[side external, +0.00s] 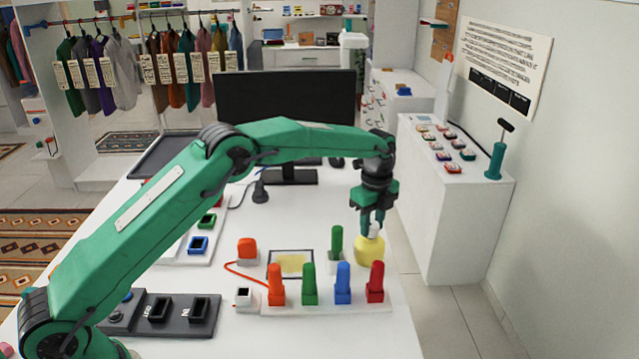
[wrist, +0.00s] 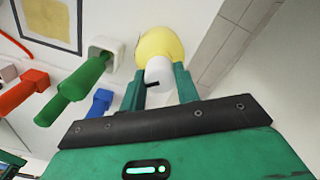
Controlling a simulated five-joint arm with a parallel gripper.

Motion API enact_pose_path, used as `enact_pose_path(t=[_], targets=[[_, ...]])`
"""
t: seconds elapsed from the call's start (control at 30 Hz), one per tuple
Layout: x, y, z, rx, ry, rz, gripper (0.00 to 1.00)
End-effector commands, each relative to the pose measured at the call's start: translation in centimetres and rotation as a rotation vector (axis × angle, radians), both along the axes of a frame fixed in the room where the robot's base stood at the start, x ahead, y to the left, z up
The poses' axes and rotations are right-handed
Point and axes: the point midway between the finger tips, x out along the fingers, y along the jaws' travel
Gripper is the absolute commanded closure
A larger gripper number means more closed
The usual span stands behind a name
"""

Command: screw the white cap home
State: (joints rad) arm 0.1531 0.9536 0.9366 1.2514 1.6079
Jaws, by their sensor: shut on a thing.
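The white cap (wrist: 159,71) sits at the top of a yellow rounded bottle (wrist: 160,45). A black mark shows on the cap's side in the wrist view. My gripper (wrist: 159,82) is shut on the white cap, one green finger on each side. In the side external view my gripper (side external: 372,224) points straight down over the yellow bottle (side external: 368,247), which stands near the table's right edge. The cap (side external: 375,230) is partly hidden by the fingers there. I cannot tell how far down the cap sits on the bottle's neck.
Beside the bottle, a green handle (side external: 336,241) stands in a white socket. In front, a white rack (side external: 325,308) holds several upright coloured handles. A monitor (side external: 285,97) stands behind. The table's right edge is close to the bottle, with a white cabinet (side external: 455,200) beyond a gap.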

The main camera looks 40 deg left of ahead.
Motion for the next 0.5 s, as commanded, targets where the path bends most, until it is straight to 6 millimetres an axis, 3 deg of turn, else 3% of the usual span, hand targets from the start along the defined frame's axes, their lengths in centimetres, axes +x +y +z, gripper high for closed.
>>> enact_pose_path(t=[0.2,0.23,0.33,0.5], targets=[[0.0,0.0,-0.01,0.0,0.0,-0.004,0.94],[0.0,-0.01,0.0,0.0,0.0,-0.003,0.63],[0.0,0.0,0.0,0.0,0.0,-0.003,0.43],[0.0,0.0,0.0,0.0,0.0,-0.002,0.43]])
